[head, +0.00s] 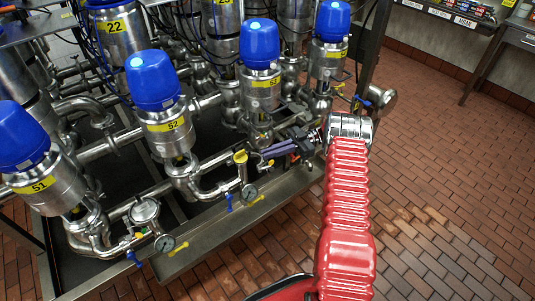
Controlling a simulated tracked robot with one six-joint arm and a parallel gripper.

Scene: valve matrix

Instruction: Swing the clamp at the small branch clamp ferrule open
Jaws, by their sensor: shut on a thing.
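The valve matrix (175,125) is a steel frame of pipes and valves with blue tops. My gripper (266,154) reaches in from the right, at the front of the frame, with its purple fingers pointing left. It is shut on a small part at the branch pipework, which I take to be the clamp at the small branch ferrule. The fingers cover most of that part, so whether the clamp is closed or swung open cannot be told. A yellow-capped fitting (240,157) stands just left of the fingertips.
Valves S2 (165,124) and S3 (262,84) stand behind. The brick floor (450,180) at right is open; a bench (490,55) stands at the back right.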

